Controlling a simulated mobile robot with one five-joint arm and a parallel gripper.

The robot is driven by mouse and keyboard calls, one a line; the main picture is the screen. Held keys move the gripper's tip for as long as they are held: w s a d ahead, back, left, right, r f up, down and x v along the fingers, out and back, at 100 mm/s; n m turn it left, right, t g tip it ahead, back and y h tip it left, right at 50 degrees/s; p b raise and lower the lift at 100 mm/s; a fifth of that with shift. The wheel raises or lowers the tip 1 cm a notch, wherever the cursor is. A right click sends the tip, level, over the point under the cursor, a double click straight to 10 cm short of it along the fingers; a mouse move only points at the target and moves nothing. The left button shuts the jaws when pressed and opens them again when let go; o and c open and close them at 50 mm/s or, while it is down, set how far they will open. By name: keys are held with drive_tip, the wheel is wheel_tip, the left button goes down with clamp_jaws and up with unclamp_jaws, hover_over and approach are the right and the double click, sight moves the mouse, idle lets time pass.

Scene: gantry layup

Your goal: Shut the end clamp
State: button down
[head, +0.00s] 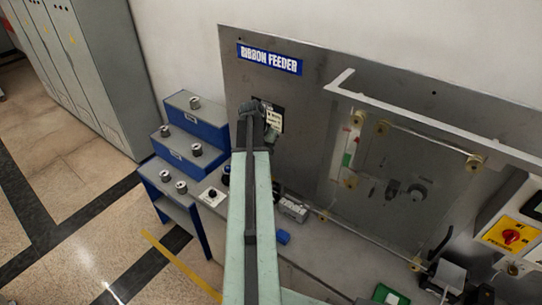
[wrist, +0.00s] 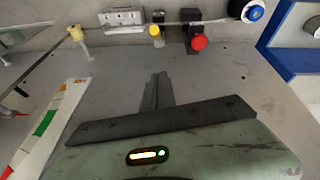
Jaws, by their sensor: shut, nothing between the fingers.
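My gripper (wrist: 159,80) is shut and empty in the wrist view, its fingers together in front of the grey panel. In the head view my arm reaches up to the panel's left part and the fingertips are hidden. No part is labelled as the end clamp, and I cannot tell which one it is. One candidate is a black lever (head: 441,243) standing up over a grey block (head: 449,274) at the head view's lower right, far from my gripper. Others are small holders with a red knob (wrist: 199,42) and a yellow knob (wrist: 154,31), beyond my fingertips and apart from them.
The grey panel (head: 228,65) bears a "RIBBON FEEDER" sign (head: 269,58). A pale rail (head: 440,122) juts out at right. Blue stepped stands (head: 196,112) are at left. A yellow plate with a red switch (head: 511,236) is at far right. Open floor lies at lower left.

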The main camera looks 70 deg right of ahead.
drive_tip(key=b, duration=0.8)
hover_over(275, 179)
drive_tip(key=w+d, duration=0.1)
drive_tip(key=d, duration=0.2)
wheel_tip(275, 179, down, 9)
drive_tip(key=a, duration=0.2)
drive_tip(key=a+f+b, duration=0.1)
drive_tip(key=a, duration=0.1)
drive_tip(key=shift+w+f, duration=0.15)
drive_tip(key=shift+d, duration=0.1)
